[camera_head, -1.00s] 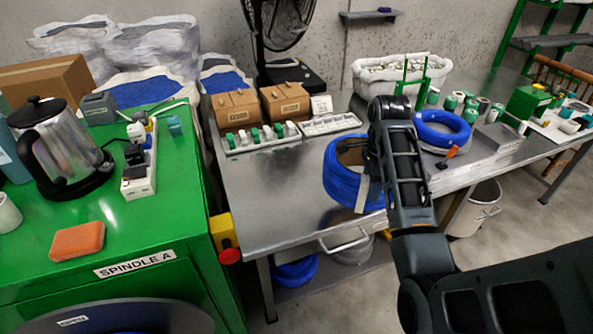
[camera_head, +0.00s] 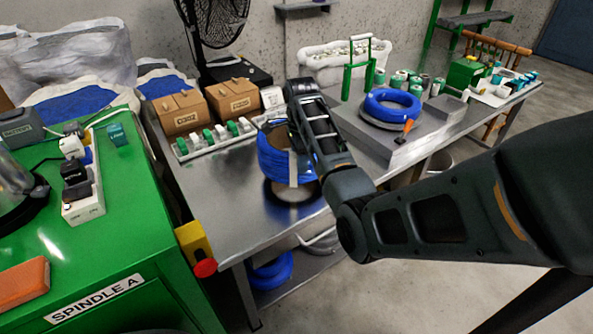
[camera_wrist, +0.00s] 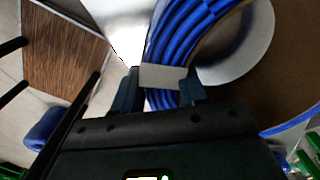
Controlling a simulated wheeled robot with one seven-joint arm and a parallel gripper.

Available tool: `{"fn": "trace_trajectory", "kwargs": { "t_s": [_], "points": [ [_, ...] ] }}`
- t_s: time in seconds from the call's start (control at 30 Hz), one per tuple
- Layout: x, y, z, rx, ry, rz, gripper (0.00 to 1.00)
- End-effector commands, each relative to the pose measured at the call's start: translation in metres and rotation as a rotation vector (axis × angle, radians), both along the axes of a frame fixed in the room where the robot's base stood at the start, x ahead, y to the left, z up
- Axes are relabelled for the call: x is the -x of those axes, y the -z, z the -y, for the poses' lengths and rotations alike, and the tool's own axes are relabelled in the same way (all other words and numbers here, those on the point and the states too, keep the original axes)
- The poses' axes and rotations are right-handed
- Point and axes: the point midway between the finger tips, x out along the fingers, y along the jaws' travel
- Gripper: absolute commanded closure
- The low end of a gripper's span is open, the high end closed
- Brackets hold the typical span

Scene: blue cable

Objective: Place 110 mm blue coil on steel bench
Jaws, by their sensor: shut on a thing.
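A blue coil (camera_head: 270,158) with a pale band around it is held over the left part of the steel bench (camera_head: 215,205). My gripper (camera_wrist: 161,85) is shut on the coil at the pale band. In the wrist view the coil's blue strands (camera_wrist: 188,32) run up from between the fingers. In the head view my wrist hides the coil's right side and the fingertips. A reflection shows below the coil; whether its lower edge touches the bench is unclear.
Another blue coil (camera_head: 392,104) lies on a grey block at the right. Brown boxes (camera_head: 180,112) and a rack of small green and white parts (camera_head: 218,138) stand behind the held coil. A green cabinet (camera_head: 140,290) is at the left. Bare steel lies left of the coil.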

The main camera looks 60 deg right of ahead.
Motion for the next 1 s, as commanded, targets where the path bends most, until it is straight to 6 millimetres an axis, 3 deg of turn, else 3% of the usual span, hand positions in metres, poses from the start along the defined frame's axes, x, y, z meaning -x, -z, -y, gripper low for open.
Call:
{"fn": "trace_trajectory", "kwargs": {
  "t_s": [0.33, 0.63, 1.0],
  "points": [
    [-0.015, 0.013, 0.012, 0.004, 0.001, 0.003, 1.0],
    [-0.015, 0.046, 0.012, 0.004, 0.0, 0.003, 1.0],
    [-0.015, 0.05, 0.012, 0.004, 0.0, 0.004, 1.0]
  ]
}}
